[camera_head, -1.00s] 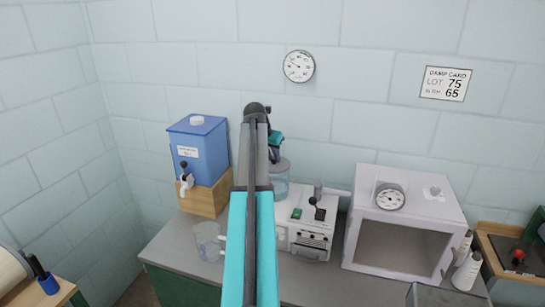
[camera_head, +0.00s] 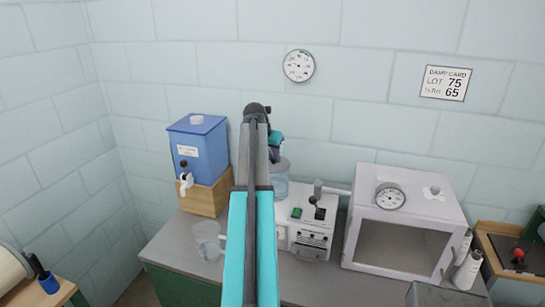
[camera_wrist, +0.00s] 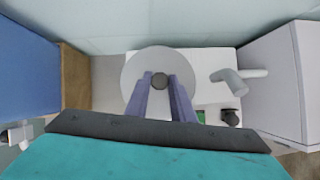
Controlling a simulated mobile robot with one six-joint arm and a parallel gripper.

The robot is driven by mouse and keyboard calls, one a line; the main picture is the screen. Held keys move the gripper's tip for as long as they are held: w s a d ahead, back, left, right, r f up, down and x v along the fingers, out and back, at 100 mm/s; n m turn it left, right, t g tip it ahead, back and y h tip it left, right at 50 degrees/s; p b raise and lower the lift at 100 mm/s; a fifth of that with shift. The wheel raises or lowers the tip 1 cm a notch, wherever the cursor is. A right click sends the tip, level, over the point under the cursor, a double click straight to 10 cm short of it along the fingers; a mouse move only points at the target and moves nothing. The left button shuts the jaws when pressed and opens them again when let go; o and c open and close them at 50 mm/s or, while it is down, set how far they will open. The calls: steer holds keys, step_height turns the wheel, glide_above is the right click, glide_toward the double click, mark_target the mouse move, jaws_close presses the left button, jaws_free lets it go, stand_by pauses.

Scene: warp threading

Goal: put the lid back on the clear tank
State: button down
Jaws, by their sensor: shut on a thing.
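The clear tank (camera_head: 281,186) is a bluish see-through cylinder standing at the left end of the white machine, partly hidden by my arm. Its lid (camera_wrist: 138,66) is a round grey disc with a dark knob (camera_wrist: 160,80) at the centre, in the wrist view. My gripper (camera_wrist: 160,86) points down with its two fingers shut on this knob. In the head view the lid is at the tank's top, below the teal part of my wrist. I cannot tell whether it is seated on the rim or just above it.
A grey spout (camera_wrist: 228,80) stands to the right of the lid, with its arm turned right. A blue water container (camera_head: 198,148) on a wooden stand is to the left. A clear jug (camera_head: 207,240) stands in front of it. A white cabinet (camera_head: 438,210) is at the right.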

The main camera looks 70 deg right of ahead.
steer(key=c, duration=1)
jaws_free()
steer(key=shift+r, duration=0.2)
steer(key=shift+r, duration=3.3)
jaws_close()
steer(key=shift+f+b, duration=0.8)
steer(key=shift+f, duration=2.25)
